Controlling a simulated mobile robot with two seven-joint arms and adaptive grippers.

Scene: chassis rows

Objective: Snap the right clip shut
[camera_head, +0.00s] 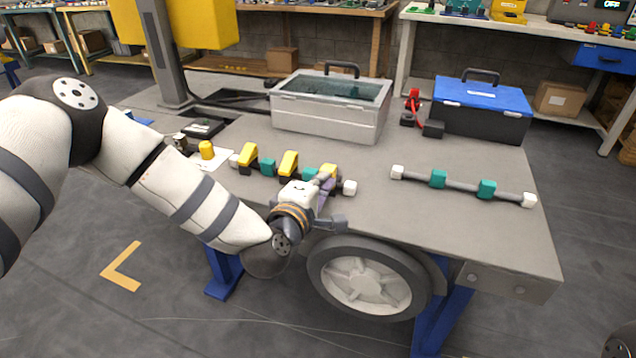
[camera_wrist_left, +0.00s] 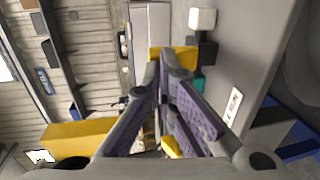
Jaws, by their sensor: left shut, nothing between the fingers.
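A rod with white end blocks, teal blocks and several yellow-and-black clips lies on the grey table (camera_head: 430,240). The left clip (camera_head: 247,154) and middle clip (camera_head: 288,162) show yellow levers on black bases. The right clip (camera_head: 329,171) is partly hidden by my left gripper (camera_head: 325,183); its yellow top (camera_wrist_left: 172,54) also shows in the left wrist view, just past the fingertips. That gripper is shut and empty, its purple-padded fingers meeting at or very near the clip. I cannot tell whether they touch it or how its lever sits. My right gripper is not in view.
A second rod (camera_head: 462,186) with teal blocks lies to the right. A grey lidded case (camera_head: 325,108) and a blue-topped toolbox (camera_head: 480,105) stand behind. A yellow cylinder (camera_head: 206,149) stands at the left. A wheel (camera_head: 368,278) sits below the front edge.

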